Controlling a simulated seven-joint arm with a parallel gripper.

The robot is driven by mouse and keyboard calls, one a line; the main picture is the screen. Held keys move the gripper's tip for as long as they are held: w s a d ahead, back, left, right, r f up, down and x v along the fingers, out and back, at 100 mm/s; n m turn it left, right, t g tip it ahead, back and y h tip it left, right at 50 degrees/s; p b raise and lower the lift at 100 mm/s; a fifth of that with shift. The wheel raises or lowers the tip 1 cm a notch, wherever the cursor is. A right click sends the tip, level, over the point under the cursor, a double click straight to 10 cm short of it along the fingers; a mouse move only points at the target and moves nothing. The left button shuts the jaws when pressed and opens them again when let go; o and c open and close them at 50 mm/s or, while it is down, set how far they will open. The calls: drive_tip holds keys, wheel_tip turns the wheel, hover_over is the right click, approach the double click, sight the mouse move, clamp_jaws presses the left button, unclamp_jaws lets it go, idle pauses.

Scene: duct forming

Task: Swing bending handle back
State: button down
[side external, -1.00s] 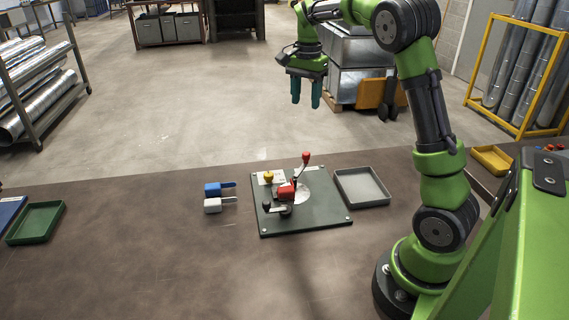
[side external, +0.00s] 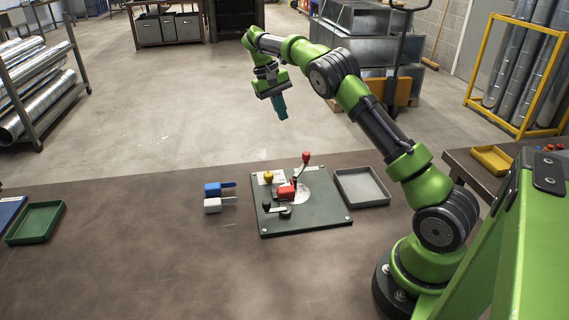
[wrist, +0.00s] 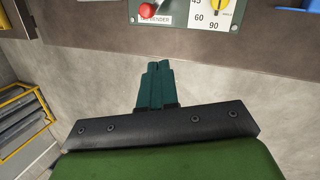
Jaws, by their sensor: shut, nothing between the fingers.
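The bender is a dark green plate (side external: 318,224) on the brown table, with a red block (side external: 286,192) at its middle. A handle with a red knob (side external: 306,157) stands up at the plate's back. A lever with a black knob (side external: 267,205) lies at the front left, and a yellow knob (side external: 268,176) sits at the back left. In the wrist view a red ball knob (wrist: 147,11) and a yellow dial (wrist: 221,12) show at the top edge. My gripper (side external: 281,112) is shut and empty, in the air above and behind the plate, touching nothing.
A grey tray (side external: 341,177) is right of the plate. A green tray (side external: 61,204) is at the far left and a yellow tray (side external: 478,153) at the right. The table's front is clear.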

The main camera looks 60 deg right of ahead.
drive_tip(key=w+a+n, duration=0.1)
drive_tip(key=w+n, duration=0.1)
drive_tip(key=n, duration=0.8)
approach(302, 169)
drive_tip(key=w+d+f, duration=0.2)
drive_tip(key=d+f, duration=0.1)
drive_tip(key=shift+w+d+f, duration=0.15)
drive_tip(key=shift+d, duration=0.05)
drive_tip(key=shift+s+d, duration=0.2)
drive_tip(key=shift+s, duration=0.45)
drive_tip(key=shift+m, duration=0.3)
drive_tip(key=shift+s+d+g+y, duration=0.15)
drive_tip(key=shift+s+g+y, duration=0.1)
drive_tip(key=shift+g+y, duration=0.05)
drive_tip(key=shift+s+d+m, duration=0.2)
drive_tip(key=shift+s+m, duration=0.15)
drive_tip(key=shift+m, duration=0.25)
